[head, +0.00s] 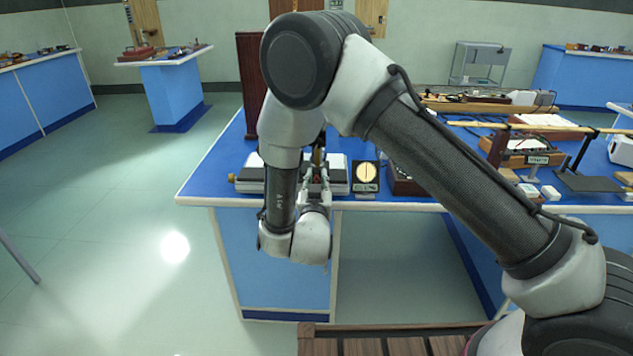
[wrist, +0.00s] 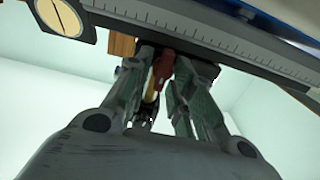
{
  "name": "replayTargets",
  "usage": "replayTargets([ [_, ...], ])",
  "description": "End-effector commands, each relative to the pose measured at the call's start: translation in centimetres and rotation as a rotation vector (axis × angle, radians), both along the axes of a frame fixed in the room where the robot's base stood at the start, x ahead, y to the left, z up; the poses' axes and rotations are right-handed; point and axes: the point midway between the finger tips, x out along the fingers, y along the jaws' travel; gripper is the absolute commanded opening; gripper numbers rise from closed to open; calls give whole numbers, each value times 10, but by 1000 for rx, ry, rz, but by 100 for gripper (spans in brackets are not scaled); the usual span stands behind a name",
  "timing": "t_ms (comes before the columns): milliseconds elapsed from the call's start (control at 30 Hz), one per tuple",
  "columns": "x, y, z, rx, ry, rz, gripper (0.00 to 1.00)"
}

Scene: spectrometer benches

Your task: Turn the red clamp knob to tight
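The red clamp knob (wrist: 163,66) shows in the wrist view under the edge of a graduated scale bar (wrist: 215,42). My gripper (wrist: 165,70) reaches up to it, one finger on each side. The fingers are partly spread, and I cannot tell whether both touch the knob. A yellowish piece shows below the knob between the fingers. In the head view my gripper (head: 318,172) is at the front of a pale instrument (head: 250,173) on the blue bench; my arm hides much of it, and I cannot make out the knob or its setting there.
A small dial with a cream face (head: 366,172) stands right of the instrument; it also shows in the wrist view (wrist: 58,16). A dark box (head: 403,183) is beside it. The bench (head: 222,160) holds more apparatus to the right. The floor at left is clear.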

Motion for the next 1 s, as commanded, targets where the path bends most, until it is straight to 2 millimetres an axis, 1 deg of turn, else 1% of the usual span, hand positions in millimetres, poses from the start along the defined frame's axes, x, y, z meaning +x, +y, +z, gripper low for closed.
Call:
replayTargets([
  [33, 0, 0, 0, 0, 0, 0, 8],
  [67, 0, 0, 0, 0, 0, 0, 3],
  [100, 0, 0, 0, 0, 0, 0, 0],
  [367, 0, 0, 0, 14, 0, 0, 0],
  [533, 0, -1, 0, 67, -1, 0, 0],
  [767, 0, -2, 0, 224, -7, 0, 0],
  [1000, -1, -4, -1, 449, -14, 0, 0],
])
